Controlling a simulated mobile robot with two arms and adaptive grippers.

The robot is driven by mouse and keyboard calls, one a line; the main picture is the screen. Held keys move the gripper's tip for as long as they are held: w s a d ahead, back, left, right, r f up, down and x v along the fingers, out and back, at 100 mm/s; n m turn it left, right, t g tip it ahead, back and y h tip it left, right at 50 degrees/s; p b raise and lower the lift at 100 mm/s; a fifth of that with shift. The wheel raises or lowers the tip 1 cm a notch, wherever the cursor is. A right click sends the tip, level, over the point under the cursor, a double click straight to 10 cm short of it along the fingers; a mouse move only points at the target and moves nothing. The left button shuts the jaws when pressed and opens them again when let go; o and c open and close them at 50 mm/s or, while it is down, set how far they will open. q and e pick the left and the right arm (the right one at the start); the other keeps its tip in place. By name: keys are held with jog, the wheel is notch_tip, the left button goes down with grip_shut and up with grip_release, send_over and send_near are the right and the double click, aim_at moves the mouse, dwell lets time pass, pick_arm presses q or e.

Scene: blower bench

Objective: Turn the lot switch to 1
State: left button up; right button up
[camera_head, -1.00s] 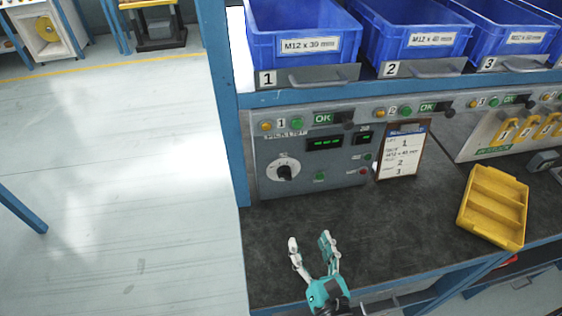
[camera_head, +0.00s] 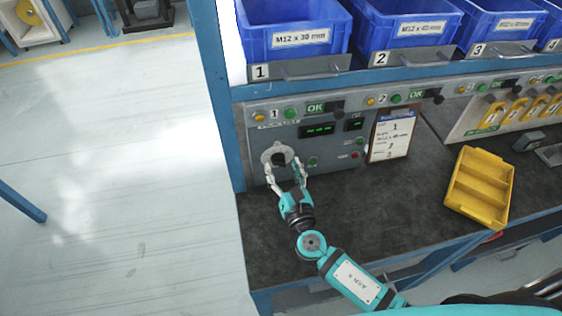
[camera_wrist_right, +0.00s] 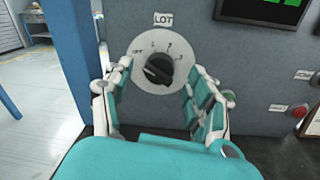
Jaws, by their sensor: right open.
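The lot switch (camera_head: 279,155) is a black rotary knob on a round pale dial, on the grey control panel's left part. In the right wrist view the knob (camera_wrist_right: 159,69) shows up close under a "LOT" label, with an off mark and the numbers 1, 2 and 3 around its upper side. Its bar looks slanted, its left end toward the off side; I cannot tell the exact setting. My right gripper (camera_head: 285,170) is open in front of the dial, a finger on either side of the knob. In the wrist view the fingers (camera_wrist_right: 160,80) look apart from the knob.
The grey panel (camera_head: 335,163) has green displays and small buttons. A clipboard (camera_head: 391,136) leans right of it. A yellow tray (camera_head: 479,187) lies on the dark bench (camera_head: 350,215). Blue bins (camera_head: 295,38) stand on the shelf above.

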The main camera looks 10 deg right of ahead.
jog(key=shift+w, duration=0.9)
jog(key=shift+c, duration=0.3)
jog(key=c, duration=1.1)
jog(key=shift+f+m+b, duration=0.2)
jog(key=shift+m+b, duration=0.4)
jog(key=shift+b, duration=0.2)
jog(key=shift+f+m+b, duration=0.1)
jog(key=shift+m+b, duration=1.05)
jog(key=shift+m, duration=0.05)
jog(key=shift+m+b, duration=1)
jog(key=shift+m, duration=0.1)
pick_arm(q)
notch_tip(320, 180, down, 7)
jog(key=b, duration=0.1)
jog(key=shift+s+f, duration=0.2)
jog(key=shift+s, duration=0.25)
pick_arm(e)
jog(key=shift+m+t, duration=0.3)
jog(key=shift+m, duration=0.8)
pick_arm(q)
jog(key=shift+a+b, duration=0.1)
jog(key=shift+b, duration=0.2)
